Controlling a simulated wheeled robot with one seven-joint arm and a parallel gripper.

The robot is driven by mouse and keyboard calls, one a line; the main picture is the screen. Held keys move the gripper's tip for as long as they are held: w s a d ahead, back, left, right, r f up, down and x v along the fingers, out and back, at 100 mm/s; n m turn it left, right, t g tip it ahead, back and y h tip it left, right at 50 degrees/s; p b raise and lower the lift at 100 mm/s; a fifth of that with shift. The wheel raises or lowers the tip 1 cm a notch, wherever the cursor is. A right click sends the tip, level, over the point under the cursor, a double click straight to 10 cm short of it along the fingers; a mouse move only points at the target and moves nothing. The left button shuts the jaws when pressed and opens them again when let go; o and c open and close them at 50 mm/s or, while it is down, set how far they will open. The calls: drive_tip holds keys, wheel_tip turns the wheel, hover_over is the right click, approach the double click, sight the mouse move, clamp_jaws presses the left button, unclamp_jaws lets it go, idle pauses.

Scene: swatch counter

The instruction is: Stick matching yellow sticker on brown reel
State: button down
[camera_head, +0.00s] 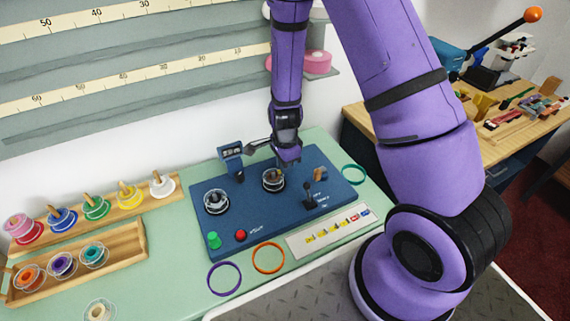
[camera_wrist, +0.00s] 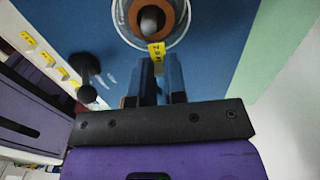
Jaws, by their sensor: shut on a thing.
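My gripper (camera_wrist: 158,75) is shut on a small yellow sticker (camera_wrist: 157,52) with dark marks, held at its fingertips. The brown reel (camera_wrist: 176,17), with a clear round flange, sits on a grey peg of the blue machine at the top of the wrist view. The sticker overlaps the flange's near edge in that view; I cannot tell whether it touches. In the head view my gripper (camera_head: 287,160) is low over the machine, just behind and right of the spindle reel (camera_head: 273,180), whose brown barely shows there.
The blue machine (camera_head: 270,222) carries a second spindle (camera_head: 215,201), a black lever (camera_head: 309,196), and green and red buttons. A white sticker card (camera_head: 330,232) lies in front. Racks of coloured reels stand left. Purple (camera_head: 224,278), orange (camera_head: 268,257) and teal (camera_head: 353,174) rings lie on the counter.

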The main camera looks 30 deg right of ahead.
drive_tip(key=shift+f, duration=0.45)
idle(1.6)
drive_tip(key=c, duration=1.1)
unclamp_jaws()
drive_tip(key=shift+r, duration=3.55)
